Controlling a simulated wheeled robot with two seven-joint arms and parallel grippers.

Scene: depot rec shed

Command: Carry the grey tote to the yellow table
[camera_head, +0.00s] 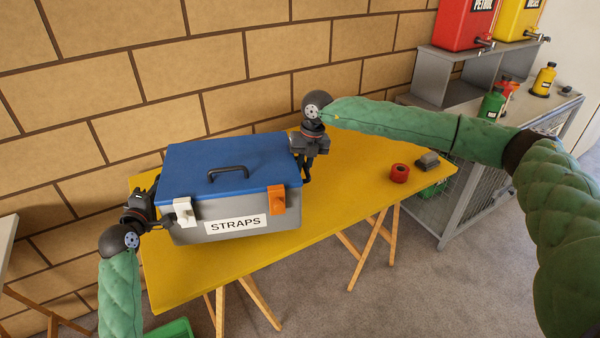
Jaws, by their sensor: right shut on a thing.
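The grey tote (208,229) has a blue lid with a black handle, one white latch, one orange latch and a STRAPS label. It is level over the left part of the yellow table (340,205); I cannot tell whether its base touches the top. My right gripper (305,172) is at the tote's right end, pointing down, shut on the tote; its fingertips are partly hidden. My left gripper (146,208) is at the tote's left end, beside the white latch. Its fingers are mostly hidden, so its grip is unclear.
A red tape roll (399,173) and a small grey block (428,160) lie at the table's right end. A brick wall (230,60) stands behind. A grey cabinet (470,190) with bottles and fuel cans is at right. A green crate (172,328) is below the table's front left.

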